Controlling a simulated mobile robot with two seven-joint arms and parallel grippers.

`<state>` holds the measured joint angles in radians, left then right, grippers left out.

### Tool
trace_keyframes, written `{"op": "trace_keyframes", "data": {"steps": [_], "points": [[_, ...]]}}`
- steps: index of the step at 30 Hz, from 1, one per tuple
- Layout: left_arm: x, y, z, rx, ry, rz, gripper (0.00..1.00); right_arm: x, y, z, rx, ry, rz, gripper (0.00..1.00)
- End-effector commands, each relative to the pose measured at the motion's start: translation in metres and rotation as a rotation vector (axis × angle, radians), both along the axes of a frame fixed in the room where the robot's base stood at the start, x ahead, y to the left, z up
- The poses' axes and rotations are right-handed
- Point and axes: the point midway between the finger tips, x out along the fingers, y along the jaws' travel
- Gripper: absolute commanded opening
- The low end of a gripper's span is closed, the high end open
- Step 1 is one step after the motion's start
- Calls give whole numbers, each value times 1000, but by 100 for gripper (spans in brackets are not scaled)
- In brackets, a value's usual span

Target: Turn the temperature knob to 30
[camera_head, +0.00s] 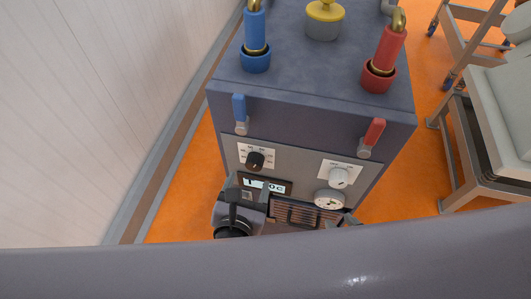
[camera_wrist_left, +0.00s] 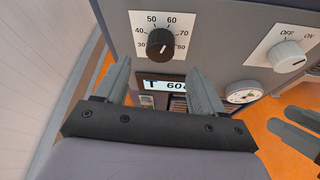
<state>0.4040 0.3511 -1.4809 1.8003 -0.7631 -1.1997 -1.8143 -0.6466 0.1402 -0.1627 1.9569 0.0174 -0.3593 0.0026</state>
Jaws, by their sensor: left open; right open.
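The black temperature knob (camera_head: 255,160) sits on the machine's front panel, and it also shows in the left wrist view (camera_wrist_left: 161,44). Its white dial plate (camera_wrist_left: 140,19) carries marks from 30 to 80; the pointer appears turned toward the 60. My right gripper (camera_wrist_left: 298,127) shows at the right edge of the left wrist view, open and empty.
A white OFF/ON knob (camera_wrist_left: 289,57) and a round gauge (camera_wrist_left: 243,92) lie right of the temperature knob. Above the panel are a blue lever (camera_head: 240,110) and a red lever (camera_head: 374,132). A wall (camera_head: 80,110) stands left; a cart (camera_head: 470,140) stands right.

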Motion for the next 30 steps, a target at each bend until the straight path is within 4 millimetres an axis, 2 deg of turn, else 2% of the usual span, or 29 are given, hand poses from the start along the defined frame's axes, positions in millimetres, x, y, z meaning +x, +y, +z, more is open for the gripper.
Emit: {"op": "trace_keyframes", "data": {"steps": [1,6,19,30], "points": [[-2,3,2,16,4,-1,69,-1,-1,5,-3,2,-2,43],[1,4,-2,35,2,-6,69,-2,-2,4,-7,5,-2,43],[49,-8,-21,33,1,-5,69,-2,-2,5,-6,4,-2,43],[62,-11,-27,31,3,-5,69,-2,-2,6,-6,5,-3,43]]}}
